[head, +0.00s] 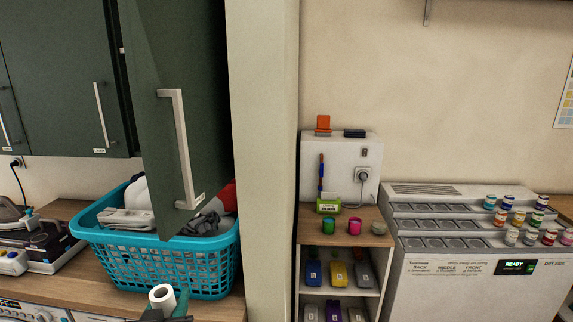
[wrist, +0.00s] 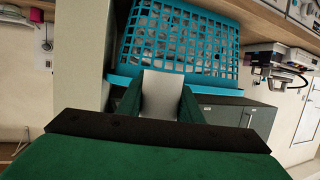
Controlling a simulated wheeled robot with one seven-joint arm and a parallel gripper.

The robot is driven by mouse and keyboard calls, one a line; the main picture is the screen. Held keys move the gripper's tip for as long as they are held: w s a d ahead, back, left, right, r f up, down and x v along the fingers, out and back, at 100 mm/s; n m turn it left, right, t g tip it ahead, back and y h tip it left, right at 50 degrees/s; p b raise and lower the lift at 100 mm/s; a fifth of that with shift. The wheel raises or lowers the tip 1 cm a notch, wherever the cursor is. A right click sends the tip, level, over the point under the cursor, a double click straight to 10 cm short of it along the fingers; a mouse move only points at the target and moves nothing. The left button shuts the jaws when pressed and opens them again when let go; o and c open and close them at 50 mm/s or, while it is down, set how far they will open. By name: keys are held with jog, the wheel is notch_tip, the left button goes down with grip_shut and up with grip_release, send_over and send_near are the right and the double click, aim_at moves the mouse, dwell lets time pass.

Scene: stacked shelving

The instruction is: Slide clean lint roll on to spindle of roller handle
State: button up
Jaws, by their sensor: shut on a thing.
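A white roll (head: 162,298) with a dark open core shows at the bottom of the head view, at the front edge of the wooden counter. My gripper (wrist: 160,92) is shut on the white roll, which shows in the wrist view (wrist: 162,96) between the two green fingers. Part of my gripper shows beside the roll in the head view. The roll appears upright, just in front of the teal basket. I cannot make out a roller handle or its spindle for certain in either view.
A teal laundry basket (head: 150,262) full of clothes stands on the counter (head: 221,308) behind the roll. An open green cabinet door (head: 170,80) hangs over it. A beige pillar (head: 268,200) stands to the right, then a small shelf unit (head: 336,284) with cups and bottles.

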jog(key=d+f+h, duration=0.1)
jog(key=d+f, duration=0.7)
jog(key=f, duration=0.6)
jog(key=d+f+m, duration=0.1)
jog(key=d+f, duration=0.7)
jog(key=f, duration=0.7)
jog(key=d+f+m+h, duration=0.1)
jog(key=d+f, duration=0.7)
jog(key=f, duration=0.7)
jog(key=shift+w+h, duration=0.3)
jog(key=shift+w, duration=0.1)
